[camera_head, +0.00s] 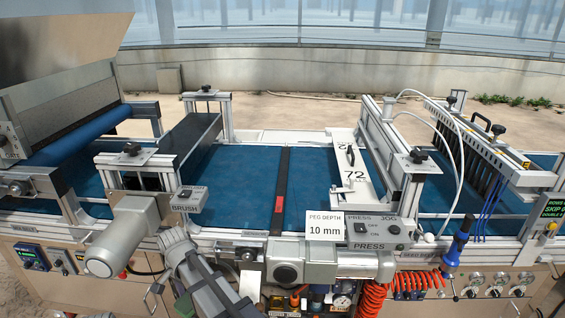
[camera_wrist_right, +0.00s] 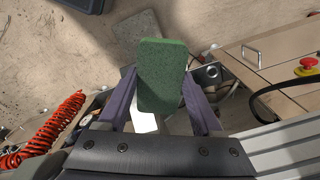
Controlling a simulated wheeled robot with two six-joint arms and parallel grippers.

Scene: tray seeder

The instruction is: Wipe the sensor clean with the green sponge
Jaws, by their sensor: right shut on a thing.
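The green sponge (camera_wrist_right: 163,62) is a rounded block in the right wrist view. My right gripper (camera_wrist_right: 160,88) is shut on it, with one purple finger on each side. The sponge's far end sticks out past the fingertips, above the floor beside the machine's wooden cabinet. I cannot make out the sensor for certain in either view. Neither the sponge nor my right gripper can be made out in the head view. My left gripper is not in view.
The seeding machine has a blue belt (camera_head: 240,185), a brush motor (camera_head: 120,240), a press frame (camera_head: 400,165) and a seeding head (camera_head: 480,140). A red coiled hose (camera_head: 374,297) hangs at the front; a red coil (camera_wrist_right: 52,135) also shows in the right wrist view. A red stop button (camera_wrist_right: 308,63) is at right.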

